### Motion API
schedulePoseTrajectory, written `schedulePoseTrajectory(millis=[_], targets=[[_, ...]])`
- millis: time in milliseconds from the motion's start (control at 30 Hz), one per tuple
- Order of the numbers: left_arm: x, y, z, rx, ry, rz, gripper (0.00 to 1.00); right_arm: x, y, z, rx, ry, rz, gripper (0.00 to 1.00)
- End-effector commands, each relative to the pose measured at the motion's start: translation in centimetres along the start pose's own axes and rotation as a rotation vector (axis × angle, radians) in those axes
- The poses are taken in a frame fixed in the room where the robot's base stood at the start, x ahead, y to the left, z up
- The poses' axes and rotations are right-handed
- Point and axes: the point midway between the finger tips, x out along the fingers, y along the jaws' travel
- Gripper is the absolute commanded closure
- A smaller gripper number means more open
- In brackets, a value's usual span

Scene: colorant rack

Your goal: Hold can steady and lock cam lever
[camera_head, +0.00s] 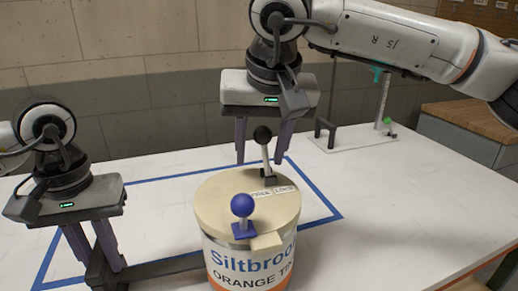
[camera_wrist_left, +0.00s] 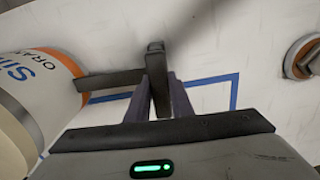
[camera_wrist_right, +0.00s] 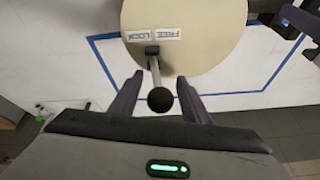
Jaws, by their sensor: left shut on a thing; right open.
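The can (camera_head: 245,265) stands upright on the table, labelled "Siltbroo… ORANGE TIN…", with a cream lid. A dark handle bar (camera_head: 165,268) sticks out from its left side. My left gripper (camera_head: 103,262) is shut on the upright end of this handle, also seen in the left wrist view (camera_wrist_left: 157,90). The cam lever (camera_head: 265,152), a grey stem with a black knob, rises from the lid beside FREE and LOCK labels (camera_wrist_right: 153,34). My right gripper (camera_head: 262,160) is open above the lid. In the right wrist view the black knob (camera_wrist_right: 160,100) shows between its fingers.
A blue ball knob (camera_head: 242,206) on a blue base stands on the lid's front. Blue tape (camera_head: 325,205) outlines an area of the white table. A stand with a clear column (camera_head: 383,100) is at the back right. The table's right side is clear.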

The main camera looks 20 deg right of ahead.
Motion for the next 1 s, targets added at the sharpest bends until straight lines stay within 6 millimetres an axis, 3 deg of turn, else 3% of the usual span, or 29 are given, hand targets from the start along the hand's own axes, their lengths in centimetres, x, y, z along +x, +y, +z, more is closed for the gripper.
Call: schedulePoseTrajectory(millis=[33, 267, 667, 1000], targets=[[-0.1, 0.0, 0.0, -0.001, 0.001, 0.001, 1.0, 0.0, 0.0, 0.0, 0.0, 0.0, 0.0, 0.62], [-0.1, 0.0, 0.0, 0.0, 0.001, 0.001, 1.0, 0.0, 0.0, 0.0, 0.001, 0.0, 0.0, 1.0], [0.0, 0.0, 0.0, -0.001, 0.001, 0.001, 1.0, 0.0, 0.3, -0.1, 0.021, -0.013, -0.044, 1.0], [0.0, 0.0, 0.0, -0.001, 0.001, 0.0, 1.0, 0.1, 1.5, -0.2, 0.114, -0.059, -0.251, 1.0]])
